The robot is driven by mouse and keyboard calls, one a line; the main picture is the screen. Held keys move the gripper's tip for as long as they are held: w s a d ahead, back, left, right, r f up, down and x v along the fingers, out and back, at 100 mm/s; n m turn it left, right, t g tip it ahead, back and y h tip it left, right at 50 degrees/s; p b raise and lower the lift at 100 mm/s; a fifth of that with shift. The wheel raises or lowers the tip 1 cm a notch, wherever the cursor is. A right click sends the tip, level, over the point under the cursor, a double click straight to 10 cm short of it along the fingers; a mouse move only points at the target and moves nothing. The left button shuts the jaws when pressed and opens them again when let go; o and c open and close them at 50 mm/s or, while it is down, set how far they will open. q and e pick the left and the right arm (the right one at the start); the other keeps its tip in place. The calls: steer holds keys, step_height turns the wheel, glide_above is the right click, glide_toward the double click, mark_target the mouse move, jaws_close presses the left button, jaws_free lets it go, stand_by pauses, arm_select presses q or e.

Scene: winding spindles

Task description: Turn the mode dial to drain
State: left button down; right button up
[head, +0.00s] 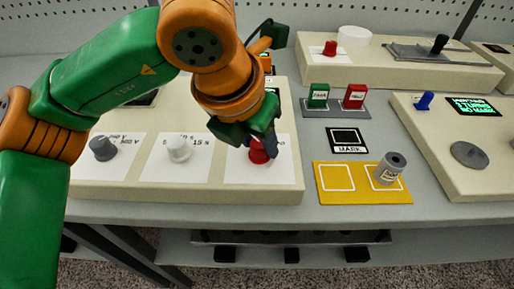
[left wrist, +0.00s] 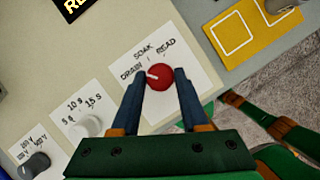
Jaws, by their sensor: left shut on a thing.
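The mode dial is a red knob (head: 258,154) on a white label card at the right end of the long cream panel. In the left wrist view the red dial (left wrist: 161,79) has the words SOAK, DRAIN and READ printed around it. Its white mark points left, toward the word DRAIN. My left gripper (head: 262,140) comes down from above and is shut on the dial, with one finger (left wrist: 160,84) on each side. The gripper partly hides the dial in the head view.
A grey knob (head: 103,148) and a white knob (head: 178,149) stand to the left on the same panel.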

arm_select(q)
steer(key=shift+f+n+b, duration=0.1)
steer(key=shift+n+b, duration=0.3)
steer(key=shift+n, duration=0.2)
steer(key=shift+y, duration=0.3)
steer(key=shift+c, duration=2.1)
jaws_free()
